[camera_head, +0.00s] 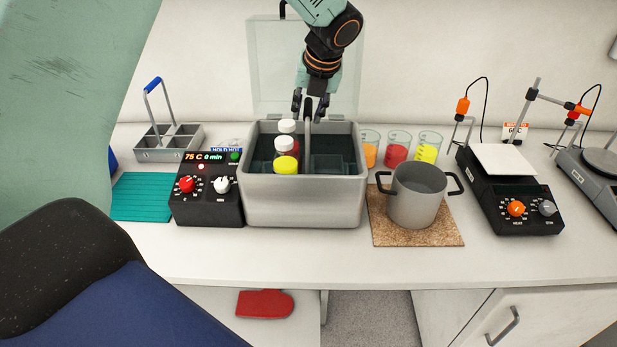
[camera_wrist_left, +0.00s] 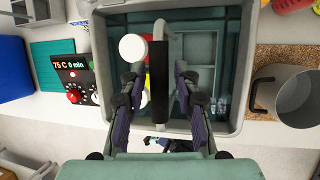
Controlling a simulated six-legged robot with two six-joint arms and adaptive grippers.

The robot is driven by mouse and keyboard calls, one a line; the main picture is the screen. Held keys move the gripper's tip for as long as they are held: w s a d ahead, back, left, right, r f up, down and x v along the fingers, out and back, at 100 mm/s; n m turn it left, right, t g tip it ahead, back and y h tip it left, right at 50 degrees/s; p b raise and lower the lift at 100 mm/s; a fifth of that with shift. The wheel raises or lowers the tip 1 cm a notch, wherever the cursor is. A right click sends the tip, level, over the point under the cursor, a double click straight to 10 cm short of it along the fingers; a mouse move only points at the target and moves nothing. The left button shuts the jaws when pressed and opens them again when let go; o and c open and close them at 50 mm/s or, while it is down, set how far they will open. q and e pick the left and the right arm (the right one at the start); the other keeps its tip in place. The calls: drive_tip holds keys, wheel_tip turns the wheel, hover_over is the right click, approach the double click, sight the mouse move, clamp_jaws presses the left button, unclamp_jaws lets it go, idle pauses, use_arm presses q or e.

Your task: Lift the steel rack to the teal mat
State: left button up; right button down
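The steel rack stands in the grey water bath (camera_head: 303,205); its upright handle post (camera_head: 307,138) shows in the head view, its black handle grip (camera_wrist_left: 157,80) in the left wrist view. Its lower part is under the dark water. A yellow-filled bottle (camera_head: 286,163) and another white-capped bottle (camera_head: 288,127) stand at its left side. My left gripper (camera_head: 309,106) is above the bath; in the left wrist view its open fingers are on either side of the grip, apart from it. The teal mat (camera_head: 141,198) lies bare at the left. My right gripper is not in view.
A second grey rack (camera_head: 167,143) with a blue handle stands behind the mat. A black control box (camera_head: 207,197) sits between mat and bath. The bath's clear lid (camera_head: 270,65) is raised behind. A pot (camera_head: 417,195) and several beakers stand right of the bath.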

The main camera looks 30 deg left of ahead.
use_arm(q)
drive_tip(key=shift+s+r, duration=0.1)
clamp_jaws()
drive_tip(key=shift+r, duration=0.1)
idle(0.3)
drive_tip(key=shift+w+r, duration=0.1)
drive_tip(key=shift+w, duration=0.1)
drive_tip(key=shift+r, duration=0.35)
wheel_tip(320, 180, up, 9)
drive_tip(key=shift+r+p, duration=0.1)
drive_tip(key=shift+p, duration=0.4)
drive_tip(key=shift+s, duration=0.1)
